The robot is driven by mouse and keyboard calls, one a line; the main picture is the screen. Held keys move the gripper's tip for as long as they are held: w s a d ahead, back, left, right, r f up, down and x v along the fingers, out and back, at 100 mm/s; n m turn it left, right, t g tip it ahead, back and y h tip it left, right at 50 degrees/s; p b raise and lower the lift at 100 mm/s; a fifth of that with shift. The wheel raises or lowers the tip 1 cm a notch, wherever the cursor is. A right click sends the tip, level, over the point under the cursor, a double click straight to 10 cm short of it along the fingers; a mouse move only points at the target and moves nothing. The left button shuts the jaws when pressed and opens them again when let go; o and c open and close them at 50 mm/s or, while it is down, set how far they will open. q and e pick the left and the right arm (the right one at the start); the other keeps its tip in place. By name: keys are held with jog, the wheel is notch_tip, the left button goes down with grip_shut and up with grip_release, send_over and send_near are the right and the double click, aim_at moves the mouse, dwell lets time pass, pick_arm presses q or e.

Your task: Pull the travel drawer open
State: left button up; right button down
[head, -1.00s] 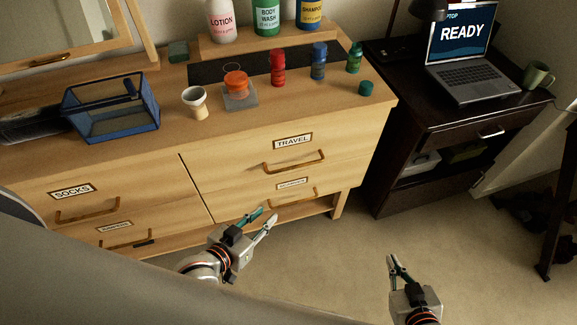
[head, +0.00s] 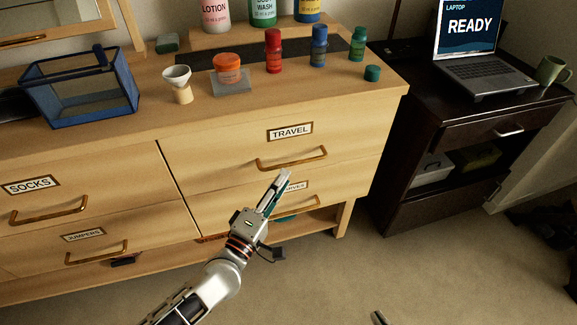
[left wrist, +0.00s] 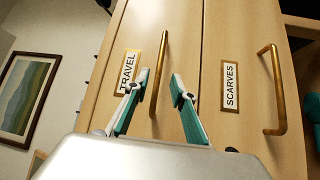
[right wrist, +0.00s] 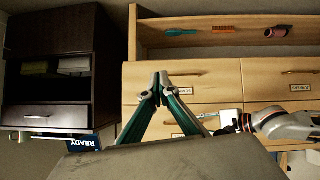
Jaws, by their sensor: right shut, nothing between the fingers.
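The travel drawer (head: 225,165) is shut, flush in the wooden dresser's right side, under a "TRAVEL" label (head: 290,131). Its brass bar handle (head: 292,160) also shows upright in the left wrist view (left wrist: 160,75). My left gripper (head: 284,174) is just below this handle. In the left wrist view my left gripper (left wrist: 161,82) has its fingers apart, with the handle appearing between the tips; I cannot tell whether they touch. My right gripper (right wrist: 160,78) is shut and empty, away from the dresser; only a tip shows at the head view's bottom edge (head: 378,317).
Below is the scarves drawer, its label (left wrist: 230,85) and handle (left wrist: 272,90) close to the left gripper. Bottles, a cup (head: 178,84) and a blue-framed box (head: 80,88) stand on top. A dark desk (head: 430,150) with a laptop is at right. The carpet in front is clear.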

aim_at(295, 162)
pick_arm(q)
jog(key=x, duration=0.7)
jog(key=shift+w+d+r+b, duration=0.1)
jog(key=shift+w+d+b, duration=0.05)
jog(key=shift+b, duration=0.25)
grip_shut()
